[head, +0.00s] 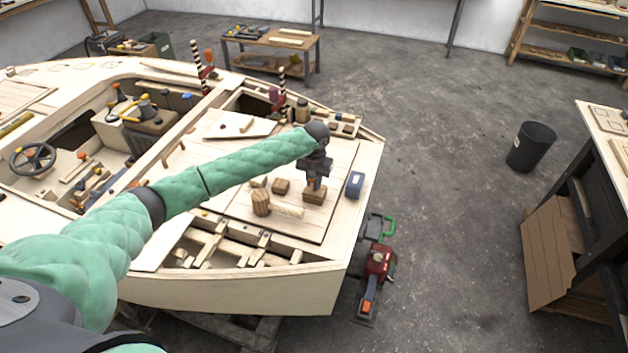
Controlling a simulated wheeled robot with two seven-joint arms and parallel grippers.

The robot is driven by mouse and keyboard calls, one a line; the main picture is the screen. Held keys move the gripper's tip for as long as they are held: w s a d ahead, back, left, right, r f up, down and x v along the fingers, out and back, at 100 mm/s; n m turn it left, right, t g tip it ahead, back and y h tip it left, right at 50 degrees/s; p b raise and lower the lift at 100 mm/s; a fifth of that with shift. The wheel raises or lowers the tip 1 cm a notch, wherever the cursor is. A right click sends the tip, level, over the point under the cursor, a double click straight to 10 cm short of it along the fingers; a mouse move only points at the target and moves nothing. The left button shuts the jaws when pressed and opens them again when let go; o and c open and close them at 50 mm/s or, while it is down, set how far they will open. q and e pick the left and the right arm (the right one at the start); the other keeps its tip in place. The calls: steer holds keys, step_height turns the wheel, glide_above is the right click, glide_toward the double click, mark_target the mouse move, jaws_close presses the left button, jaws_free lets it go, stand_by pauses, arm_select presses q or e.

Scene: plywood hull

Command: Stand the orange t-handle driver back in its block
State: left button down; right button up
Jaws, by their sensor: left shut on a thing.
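My left gripper (313,184) comes in from the left over the hull's deck panel and points down. It is shut on the orange t-handle driver (311,182), of which only a small orange patch shows between the fingers. A brown wooden block (315,197) sits on the panel directly below the gripper. The driver's shaft is hidden or too small to see, so I cannot tell whether it is in the block or above it. My right gripper is not in view.
Small wooden blocks (281,187), a round wooden piece (261,203) and a pale wooden piece (288,210) lie to the left. The panel's front part is clear. A red machine (376,268) stands on the floor beside the hull.

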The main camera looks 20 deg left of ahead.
arm_select(q)
steer(key=shift+f, duration=0.65)
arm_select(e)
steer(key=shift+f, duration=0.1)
arm_select(q)
steer(key=c, duration=1.2)
jaws_free()
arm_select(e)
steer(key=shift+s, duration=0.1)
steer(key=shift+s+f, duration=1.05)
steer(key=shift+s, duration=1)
arm_select(q)
steer(key=shift+r+b, duration=0.5)
steer(key=shift+r, duration=0.15)
step_height(320, 180, up, 6)
steer(key=shift+d+f+b, duration=0.15)
steer(key=shift+f+b, duration=0.05)
steer(key=shift+b, duration=0.95)
steer(key=shift+r, duration=0.5)
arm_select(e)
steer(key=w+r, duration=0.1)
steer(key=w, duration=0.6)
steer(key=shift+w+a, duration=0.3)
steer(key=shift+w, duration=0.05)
